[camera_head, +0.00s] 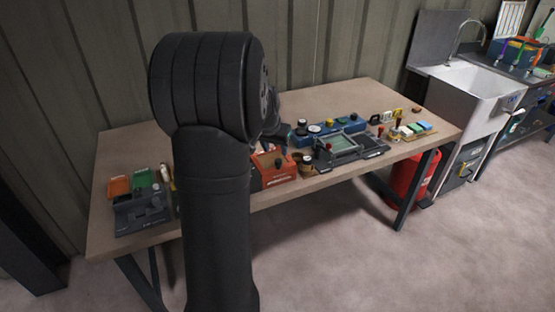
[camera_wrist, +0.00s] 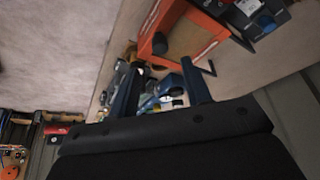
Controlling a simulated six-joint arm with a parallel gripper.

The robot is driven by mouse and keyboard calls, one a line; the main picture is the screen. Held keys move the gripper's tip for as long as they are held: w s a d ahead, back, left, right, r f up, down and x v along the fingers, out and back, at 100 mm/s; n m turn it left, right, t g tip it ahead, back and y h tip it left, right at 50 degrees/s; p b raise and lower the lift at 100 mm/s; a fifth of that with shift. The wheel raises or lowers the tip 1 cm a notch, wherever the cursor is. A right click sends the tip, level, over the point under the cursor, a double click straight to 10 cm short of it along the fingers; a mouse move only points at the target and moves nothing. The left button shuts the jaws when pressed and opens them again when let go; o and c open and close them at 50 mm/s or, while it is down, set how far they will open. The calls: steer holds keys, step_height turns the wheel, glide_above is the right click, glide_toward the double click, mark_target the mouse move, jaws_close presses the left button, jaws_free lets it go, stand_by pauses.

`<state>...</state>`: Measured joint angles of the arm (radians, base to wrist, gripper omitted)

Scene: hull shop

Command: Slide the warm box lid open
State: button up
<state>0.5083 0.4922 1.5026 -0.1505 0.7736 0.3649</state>
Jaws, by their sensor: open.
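The warm box is most likely the orange box (camera_head: 275,172) on the table, just right of my arm in the head view and partly hidden by it. It also shows at the top of the wrist view as an orange body (camera_wrist: 192,38) with a dark round knob (camera_wrist: 160,43). Whether its lid is open or closed I cannot tell. My gripper (camera_wrist: 161,65) is open, its two fingers apart and pointing toward the box. The knob appears close to the fingertips, with no clear contact. In the head view my arm hides most of the gripper.
The wooden table (camera_head: 340,95) also bears a grey tray-like device (camera_head: 345,145), blue equipment (camera_head: 328,127), a small brown jar (camera_head: 306,163), and a grey holder (camera_head: 140,212) at left. A white sink (camera_head: 470,85) and red cylinder (camera_head: 407,178) are at right. The table's back is clear.

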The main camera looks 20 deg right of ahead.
mark_target(278, 160)
steer(key=x, duration=0.7)
steer(key=shift+w+f, duration=0.1)
steer(key=shift+f, duration=0.1)
steer(key=shift+c, duration=0.4)
